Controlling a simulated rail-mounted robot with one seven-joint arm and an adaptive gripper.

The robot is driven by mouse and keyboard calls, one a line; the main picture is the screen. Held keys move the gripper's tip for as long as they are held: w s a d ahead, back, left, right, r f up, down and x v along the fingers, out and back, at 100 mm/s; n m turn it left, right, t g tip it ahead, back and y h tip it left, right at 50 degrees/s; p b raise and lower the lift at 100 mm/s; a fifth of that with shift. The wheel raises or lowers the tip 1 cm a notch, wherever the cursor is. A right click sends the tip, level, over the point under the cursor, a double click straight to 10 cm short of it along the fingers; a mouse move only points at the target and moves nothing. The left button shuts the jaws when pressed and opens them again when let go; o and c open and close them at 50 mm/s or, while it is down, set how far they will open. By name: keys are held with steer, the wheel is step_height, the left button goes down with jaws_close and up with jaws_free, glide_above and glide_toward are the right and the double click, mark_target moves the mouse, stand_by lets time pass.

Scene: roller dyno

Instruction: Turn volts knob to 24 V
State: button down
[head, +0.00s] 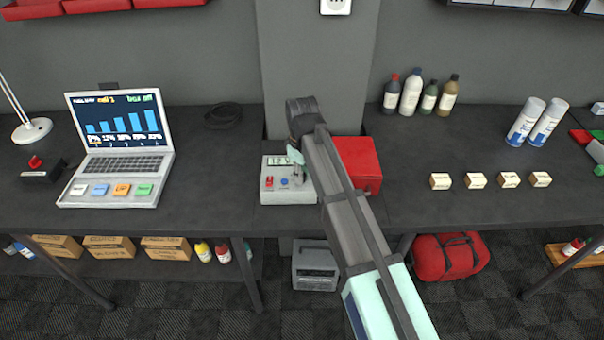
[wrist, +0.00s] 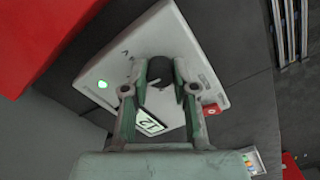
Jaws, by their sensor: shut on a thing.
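The white power supply box (head: 273,193) stands on the dark bench at the foot of the grey pillar. It fills the middle of the wrist view (wrist: 190,35), with a lit green lamp (wrist: 102,84) on its face. Its display (head: 278,160) is lit; it shows partly and tilted in the wrist view (wrist: 150,122), and I cannot read the value surely. My gripper (wrist: 160,80) is shut on the dark volts knob (wrist: 160,69), a finger on either side. In the head view my gripper (head: 297,165) is over the box, and my arm hides the knob.
A red box (head: 360,160) stands close to the right of the supply. A laptop (head: 120,140) is to the left, and a coiled black cable (head: 222,114) lies behind. Several small cartons (head: 476,180) and bottles (head: 411,92) are on the right bench.

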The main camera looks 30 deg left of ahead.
steer(key=m, duration=0.4)
steer(key=shift+b, duration=0.3)
steer(key=shift+m, duration=1.6)
steer(key=c, duration=0.9)
jaws_free()
steer(key=shift+r, duration=0.1)
step_height(320, 180, up, 12)
steer(key=shift+f, duration=0.1)
